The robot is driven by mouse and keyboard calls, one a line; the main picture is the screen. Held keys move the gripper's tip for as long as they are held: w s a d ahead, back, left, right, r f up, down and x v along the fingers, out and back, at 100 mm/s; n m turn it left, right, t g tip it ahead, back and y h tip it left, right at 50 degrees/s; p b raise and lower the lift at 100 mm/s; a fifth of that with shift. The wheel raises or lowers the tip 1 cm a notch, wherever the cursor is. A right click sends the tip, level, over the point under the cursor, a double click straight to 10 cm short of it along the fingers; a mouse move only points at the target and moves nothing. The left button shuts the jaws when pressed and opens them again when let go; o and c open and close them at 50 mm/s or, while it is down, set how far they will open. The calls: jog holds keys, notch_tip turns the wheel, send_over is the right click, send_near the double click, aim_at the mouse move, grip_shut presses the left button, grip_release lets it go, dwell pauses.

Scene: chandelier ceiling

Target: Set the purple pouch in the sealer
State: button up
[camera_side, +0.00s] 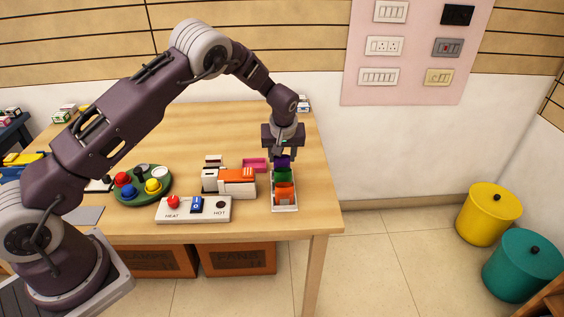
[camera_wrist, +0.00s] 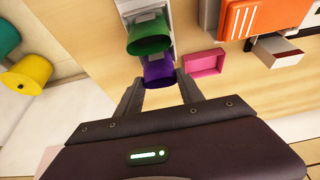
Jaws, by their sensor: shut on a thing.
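The purple pouch (camera_side: 283,162) is at the far end of a white rack (camera_side: 284,208). In the wrist view the purple pouch (camera_wrist: 158,71) lies between the fingers of my gripper (camera_wrist: 160,90), which is shut on it. In the side view my gripper (camera_side: 283,154) points down over the rack's far end. I cannot tell whether the pouch is clear of the rack. A green pouch (camera_side: 283,175) and an orange pouch (camera_side: 285,193) stand in the same rack. The sealer, an orange and white device (camera_side: 237,176), stands left of the rack; its orange top shows in the wrist view (camera_wrist: 252,17).
A pink tray (camera_side: 254,164) lies between the sealer and the rack. A white panel marked HEAT and HOT (camera_side: 193,209), with a red button and blue switch, is in front of the sealer. A green round board (camera_side: 142,185) with coloured knobs stands left.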

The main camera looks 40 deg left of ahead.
notch_tip(320, 180, up, 9)
jog(key=s+a+f, duration=0.1)
jog(key=s+a, duration=1.3)
jog(key=a, duration=0.1)
jog(key=shift+s+d+f, duration=0.15)
jog(key=shift+f, duration=1.15)
jog(key=shift+s+d+f, duration=0.1)
jog(key=shift+s+f, duration=0.05)
jog(key=shift+f, duration=1.15)
jog(key=shift+f, duration=0.3)
jog(key=shift+f, duration=0.3)
jog(key=shift+f, duration=0.45)
jog(key=o, duration=1.4)
